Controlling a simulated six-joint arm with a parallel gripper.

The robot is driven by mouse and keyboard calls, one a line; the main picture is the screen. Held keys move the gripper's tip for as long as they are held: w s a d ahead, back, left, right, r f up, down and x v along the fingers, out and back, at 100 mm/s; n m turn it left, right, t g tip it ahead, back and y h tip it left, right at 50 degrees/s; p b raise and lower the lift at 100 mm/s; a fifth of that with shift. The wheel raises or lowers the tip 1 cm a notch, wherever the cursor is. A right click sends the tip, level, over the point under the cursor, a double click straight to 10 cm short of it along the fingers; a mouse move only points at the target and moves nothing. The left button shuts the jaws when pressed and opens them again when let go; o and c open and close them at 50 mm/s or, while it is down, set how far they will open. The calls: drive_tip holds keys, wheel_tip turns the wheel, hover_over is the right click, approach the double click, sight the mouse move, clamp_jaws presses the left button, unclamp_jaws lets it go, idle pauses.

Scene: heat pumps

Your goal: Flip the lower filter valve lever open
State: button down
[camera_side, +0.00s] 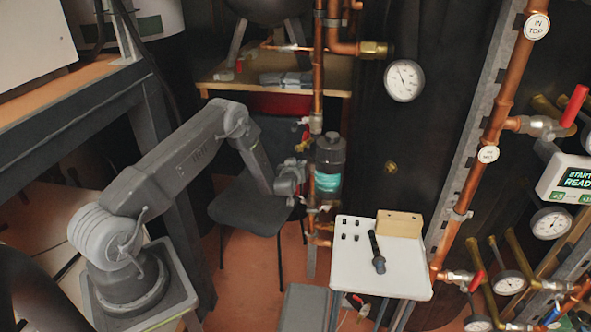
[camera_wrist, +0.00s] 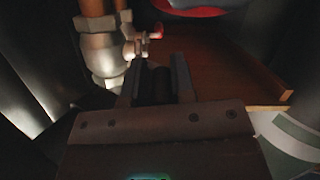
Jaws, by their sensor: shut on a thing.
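The dark filter (camera_side: 329,158) with a teal band stands upright beside the copper pipe in the side view. A small red and brass valve part shows near its upper end (camera_side: 304,121), and the fittings below it are too small to read. In the wrist view, a small red-tipped valve lever (camera_wrist: 153,35) sits beside a silver fitting (camera_wrist: 105,58), just beyond my fingertips. My gripper (camera_wrist: 157,76) has a dark piece (camera_wrist: 160,88) between its fingers and is shut on it. I cannot tell whether that piece belongs to the lever. In the side view, the filter hides my fingertips.
A copper pipe (camera_wrist: 97,8) rises at the upper left of the wrist view. In the side view, a white panel (camera_side: 355,268) with a black handle is at the lower right of the filter. A chair (camera_side: 250,205) and a wooden table (camera_side: 220,77) stand behind.

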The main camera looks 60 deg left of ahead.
drive_tip(key=shift+s+a+r+g+h, duration=0.1)
drive_tip(key=shift+a+r+g+h, duration=0.15)
drive_tip(key=shift+g+h, duration=0.3)
drive_tip(key=c, duration=1.3)
unclamp_jaws()
drive_tip(key=shift+o, duration=1.3)
drive_tip(key=shift+d, duration=0.1)
drive_tip(key=v, duration=1.3)
drive_tip(key=shift+s+d, duration=0.2)
drive_tip(key=shift+d, duration=0.05)
drive_tip(key=shift+r, duration=0.1)
